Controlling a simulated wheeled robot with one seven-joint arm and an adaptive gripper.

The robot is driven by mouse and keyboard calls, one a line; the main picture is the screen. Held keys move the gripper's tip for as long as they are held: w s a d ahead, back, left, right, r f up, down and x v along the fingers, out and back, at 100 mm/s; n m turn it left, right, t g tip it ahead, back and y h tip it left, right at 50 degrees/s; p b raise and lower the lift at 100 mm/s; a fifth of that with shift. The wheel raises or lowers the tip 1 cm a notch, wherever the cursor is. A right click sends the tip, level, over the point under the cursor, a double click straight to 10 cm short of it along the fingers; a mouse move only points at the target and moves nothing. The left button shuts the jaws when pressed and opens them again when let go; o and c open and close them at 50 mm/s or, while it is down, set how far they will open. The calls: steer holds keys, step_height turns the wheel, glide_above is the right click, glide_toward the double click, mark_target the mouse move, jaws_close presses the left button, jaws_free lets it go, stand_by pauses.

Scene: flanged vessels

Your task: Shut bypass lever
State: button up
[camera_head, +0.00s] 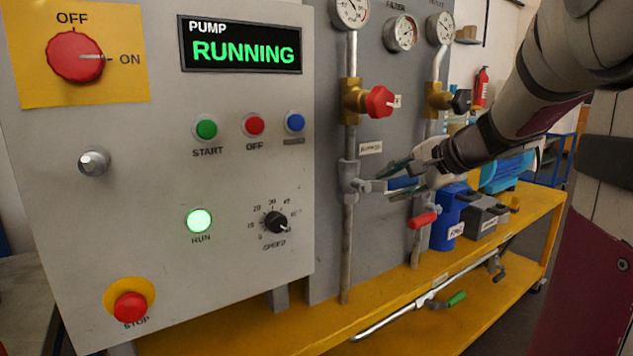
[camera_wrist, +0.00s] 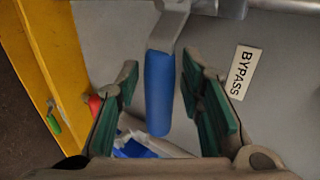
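The bypass lever has a blue handle (camera_head: 403,183) on a grey valve in the left vertical pipe. It points sideways to the right, across the pipe. In the wrist view the blue handle (camera_wrist: 159,92) lies between the two green-padded fingers of my gripper (camera_wrist: 161,72), with a visible gap on each side. My gripper (camera_head: 400,175) is open around the handle, coming from the right. A "BYPASS" label (camera_head: 371,148) is above the valve; the label also shows in the wrist view (camera_wrist: 245,73).
A red lever (camera_head: 423,219) is on the right pipe, just below my gripper. Red (camera_head: 380,101) and black (camera_head: 461,101) knobs sit above. A green-handled lever (camera_head: 456,299) is low on the yellow bench (camera_head: 313,325). The control panel (camera_head: 150,210) stands left, its display reading "PUMP RUNNING".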

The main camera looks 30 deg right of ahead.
stand_by(0.3)
steer(key=v, duration=1.2)
